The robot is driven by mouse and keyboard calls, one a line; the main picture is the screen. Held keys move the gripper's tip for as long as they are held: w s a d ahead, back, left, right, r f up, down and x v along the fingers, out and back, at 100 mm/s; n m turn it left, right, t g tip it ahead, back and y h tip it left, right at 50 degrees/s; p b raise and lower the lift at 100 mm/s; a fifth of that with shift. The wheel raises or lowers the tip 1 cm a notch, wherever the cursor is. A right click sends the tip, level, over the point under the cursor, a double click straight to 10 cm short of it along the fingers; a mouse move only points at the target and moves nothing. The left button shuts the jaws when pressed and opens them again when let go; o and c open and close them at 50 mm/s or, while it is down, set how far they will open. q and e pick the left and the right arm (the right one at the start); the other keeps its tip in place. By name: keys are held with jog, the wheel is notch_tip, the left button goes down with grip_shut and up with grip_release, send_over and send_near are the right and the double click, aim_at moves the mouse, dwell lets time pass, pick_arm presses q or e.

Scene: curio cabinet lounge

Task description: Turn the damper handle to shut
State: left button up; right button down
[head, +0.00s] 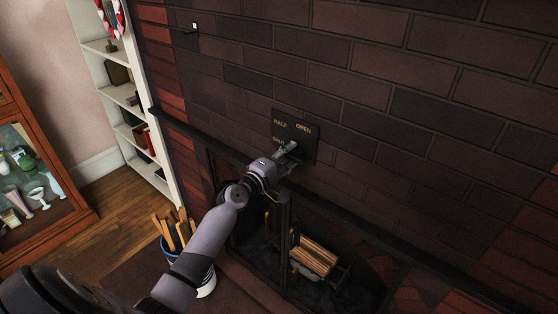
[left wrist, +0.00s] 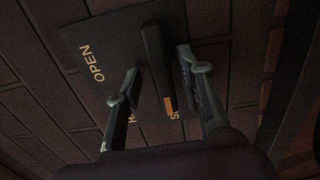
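The dark damper plate (head: 309,145) is on the brick wall above the fireplace, with HALF and OPEN readable in the head view; its lower label is partly covered by my gripper. My left gripper (head: 288,151) is at the plate. In the left wrist view, the black damper handle (left wrist: 155,62) stands between the fingers of my left gripper (left wrist: 158,78), with slim gaps visible beside it. Its orange-marked end lies close to a label starting with S, on the plate (left wrist: 107,32). The fingers are apart and do not visibly clamp the handle. My right gripper is not in view.
The fireplace opening with logs (head: 315,257) is below the plate. A bucket of wood sticks (head: 205,280) stands on the hearth at left. A white shelf (head: 122,105) and a glass-fronted cabinet (head: 62,232) are farther left. A small wall hook (head: 190,29) is at upper left.

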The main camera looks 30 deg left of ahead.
pick_arm(q)
jog(key=s+a, duration=0.1)
jog(key=s, duration=1)
jog(key=shift+s+a+r, duration=0.2)
jog(key=shift+s+a, duration=0.05)
jog(key=shift+s, duration=0.1)
jog(key=s+d+f+m+g+y, duration=0.1)
jog(key=s+f+m+g, duration=0.2)
jog(key=f, duration=1)
jog(key=s+d+f+m+g, duration=0.1)
jog(key=s+f+m+g, duration=0.3)
jog(key=f, duration=0.8)
jog(key=s+d+f+g+y, duration=0.1)
jog(key=s+f, duration=0.4)
jog(key=f, duration=0.8)
jog(key=s+d+f+m+g, duration=0.3)
jog(key=s+f, duration=0.3)
jog(key=s, duration=0.5)
jog(key=s+d+f+m+g, duration=0.2)
jog(key=s+f+m, duration=0.3)
jog(key=s, duration=0.6)
jog(key=s+d+f+m+g, duration=0.3)
jog(key=s+f+m, duration=0.1)
jog(key=s+f, duration=0.5)
jog(key=shift+s+d+g+y, duration=0.3)
jog(key=shift+s+g, duration=0.1)
jog(key=shift+s, duration=0.85)
